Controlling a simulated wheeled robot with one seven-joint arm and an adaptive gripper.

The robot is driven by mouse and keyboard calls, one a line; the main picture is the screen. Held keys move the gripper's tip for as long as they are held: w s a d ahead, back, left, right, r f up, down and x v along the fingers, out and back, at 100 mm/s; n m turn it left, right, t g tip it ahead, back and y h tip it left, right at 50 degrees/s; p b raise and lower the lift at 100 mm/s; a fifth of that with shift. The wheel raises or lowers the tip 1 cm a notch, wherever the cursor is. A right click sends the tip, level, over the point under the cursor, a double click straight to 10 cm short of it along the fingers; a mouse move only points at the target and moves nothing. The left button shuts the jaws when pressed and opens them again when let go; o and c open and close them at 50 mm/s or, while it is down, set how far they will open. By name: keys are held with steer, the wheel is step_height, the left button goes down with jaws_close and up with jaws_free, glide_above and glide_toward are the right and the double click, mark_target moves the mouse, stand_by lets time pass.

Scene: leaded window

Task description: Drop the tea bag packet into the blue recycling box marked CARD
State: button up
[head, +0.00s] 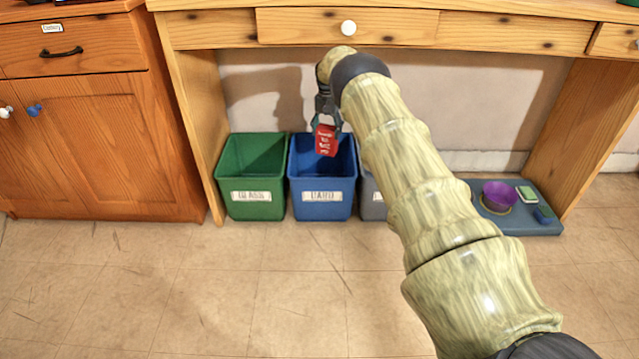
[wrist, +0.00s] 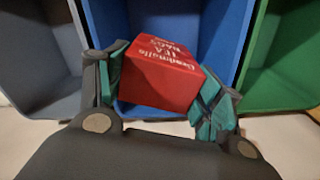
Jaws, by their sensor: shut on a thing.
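The tea bag packet (head: 326,140) is a small red box with white lettering. My gripper (head: 328,118) is shut on it, and the wrist view shows the packet (wrist: 160,76) between the two teal finger pads. The packet hangs over the opening of the blue box (head: 321,192), toward its back. I cannot tell whether its lower end is below the rim. The blue box has a white label on its front, too blurred to read surely. In the wrist view the blue box (wrist: 220,35) lies behind the packet.
A green box (head: 252,180) stands just left of the blue one. A grey box (head: 372,200) stands to its right, mostly hidden by my arm. The desk (head: 345,27) overhangs the boxes. A blue-grey tray (head: 530,229) with a purple bowl (head: 499,196) lies farther right.

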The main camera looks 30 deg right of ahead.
mark_target(327, 141)
steer(key=shift+f+b, duration=1.9)
steer(key=shift+f, duration=0.8)
steer(key=o, duration=1)
steer(key=shift+c, duration=0.2)
steer(key=shift+r, duration=0.15)
steer(key=shift+r, duration=3.55)
